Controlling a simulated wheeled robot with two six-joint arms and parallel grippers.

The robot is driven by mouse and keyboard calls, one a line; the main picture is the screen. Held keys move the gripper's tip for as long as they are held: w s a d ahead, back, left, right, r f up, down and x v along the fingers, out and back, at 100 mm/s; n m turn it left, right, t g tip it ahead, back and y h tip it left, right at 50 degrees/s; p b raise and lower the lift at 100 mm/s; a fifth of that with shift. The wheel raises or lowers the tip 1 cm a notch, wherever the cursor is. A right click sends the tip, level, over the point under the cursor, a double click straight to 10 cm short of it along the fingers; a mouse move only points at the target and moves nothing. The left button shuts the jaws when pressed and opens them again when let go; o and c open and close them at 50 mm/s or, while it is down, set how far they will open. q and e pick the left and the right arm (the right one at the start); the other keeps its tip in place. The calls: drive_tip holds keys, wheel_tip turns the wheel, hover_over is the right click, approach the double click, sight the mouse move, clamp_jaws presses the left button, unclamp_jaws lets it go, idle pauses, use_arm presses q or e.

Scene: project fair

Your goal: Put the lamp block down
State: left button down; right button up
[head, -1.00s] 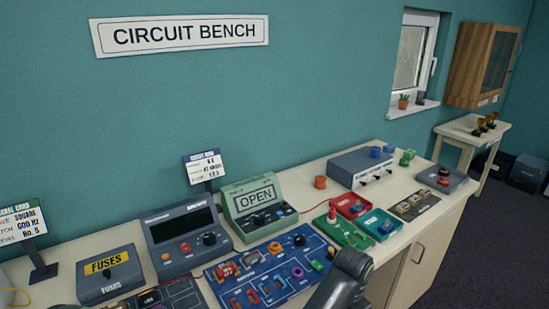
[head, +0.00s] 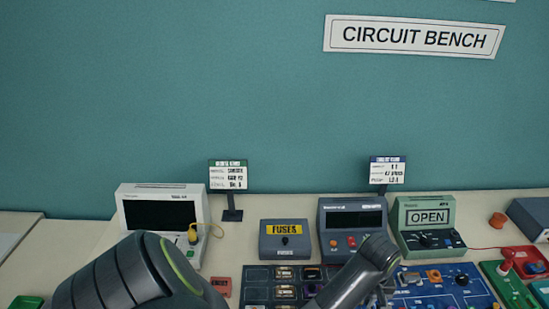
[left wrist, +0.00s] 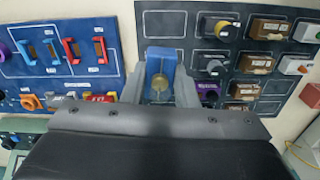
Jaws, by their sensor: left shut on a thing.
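The lamp block (left wrist: 159,66) is blue with a round yellowish lamp on it. In the left wrist view it sits between the grey fingers of my left gripper (left wrist: 160,88), which is shut on it. It is over the edge of the dark board (left wrist: 232,15), near an empty outlined space; I cannot tell whether it touches the board. In the head view my left gripper (head: 381,287) is low, between the dark board (head: 257,291) and the blue board, and is mostly hidden by my arm. My right gripper is not in view.
The blue board (head: 455,291) with coloured parts lies beside the dark board. Several brown, yellow and grey blocks fill other places on the dark board. Behind stand a fuse box (head: 286,251), a dark meter (head: 346,224), a green OPEN meter (head: 426,238) and a white instrument (head: 158,205).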

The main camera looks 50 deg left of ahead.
use_arm(q)
drive_tip(key=shift+n, duration=0.6)
drive_tip(key=f, duration=0.1)
drive_tip(key=a+f, duration=0.1)
drive_tip(key=f, duration=0.1)
drive_tip(key=s+f, duration=0.1)
drive_tip(key=shift+a+f+p, duration=0.15)
drive_tip(key=shift+f+p, duration=0.05)
drive_tip(key=shift+p, duration=0.1)
drive_tip(key=shift+a+f, duration=0.1)
drive_tip(key=shift+f, duration=0.6)
wheel_tip(320, 180, down, 3)
drive_tip(key=shift+f+p, duration=0.1)
drive_tip(key=shift+p, duration=0.3)
drive_tip(key=shift+w+f, duration=0.1)
drive_tip(key=shift+f, duration=0.15)
